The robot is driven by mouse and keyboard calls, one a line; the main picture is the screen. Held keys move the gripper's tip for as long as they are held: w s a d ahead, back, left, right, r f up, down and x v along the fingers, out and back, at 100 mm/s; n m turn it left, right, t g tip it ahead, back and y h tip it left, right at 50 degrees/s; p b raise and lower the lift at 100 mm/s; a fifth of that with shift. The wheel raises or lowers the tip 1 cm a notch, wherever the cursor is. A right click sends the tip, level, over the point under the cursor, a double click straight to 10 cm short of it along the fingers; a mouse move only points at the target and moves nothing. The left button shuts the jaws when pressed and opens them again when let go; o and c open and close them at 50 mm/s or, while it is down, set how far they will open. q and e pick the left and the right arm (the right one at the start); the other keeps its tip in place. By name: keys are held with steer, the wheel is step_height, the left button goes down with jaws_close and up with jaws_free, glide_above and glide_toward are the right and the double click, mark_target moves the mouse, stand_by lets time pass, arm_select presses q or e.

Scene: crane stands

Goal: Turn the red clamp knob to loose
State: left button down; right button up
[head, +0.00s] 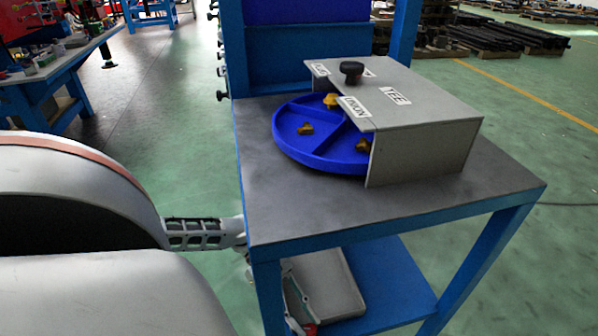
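A dark knob (352,68) with a faint reddish tint low on its side stands on top of a grey box-shaped cover (425,98) on the table. No clearly red clamp knob shows on the table top, and how far this knob is turned cannot be told. A blue round divided tray (345,158) sits partly under the cover, with several yellow-brown fittings in it. My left arm comes in from the left and runs low to the table's near left leg. Its gripper cannot be made out. My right gripper is not in view.
The cover carries labels, including TEE (396,95) and UNION (354,106). The grey table top (460,195) is clear in front. A grey box (328,285) and a small red part (310,328) show below. A blue upright frame (320,60) stands behind.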

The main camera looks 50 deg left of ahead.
arm_select(q)
steer(key=shift+s+r+n+t+p, duration=0.1)
steer(key=shift+r+n+t+p, duration=0.15)
steer(key=shift+n+t+p, duration=0.3)
steer(key=shift+s+f+n+t+y+p, duration=0.15)
steer(key=shift+n+t+p, duration=0.15)
steer(key=shift+n+t, duration=0.25)
steer(key=shift+s+r+n+t+y+p, duration=0.15)
steer(key=shift+n+t+p, duration=0.1)
steer(key=shift+n+t, duration=0.25)
steer(key=shift+f+t, duration=0.25)
steer(key=shift+t, duration=0.15)
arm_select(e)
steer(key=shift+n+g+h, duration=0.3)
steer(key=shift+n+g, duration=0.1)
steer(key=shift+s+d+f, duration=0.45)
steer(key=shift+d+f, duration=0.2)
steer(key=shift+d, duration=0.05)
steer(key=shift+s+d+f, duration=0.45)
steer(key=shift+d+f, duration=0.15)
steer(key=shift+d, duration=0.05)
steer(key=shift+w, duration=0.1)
arm_select(q)
steer(key=c, duration=2)
jaws_free()
steer(key=shift+o, duration=1.1)
steer(key=shift+d, duration=0.1)
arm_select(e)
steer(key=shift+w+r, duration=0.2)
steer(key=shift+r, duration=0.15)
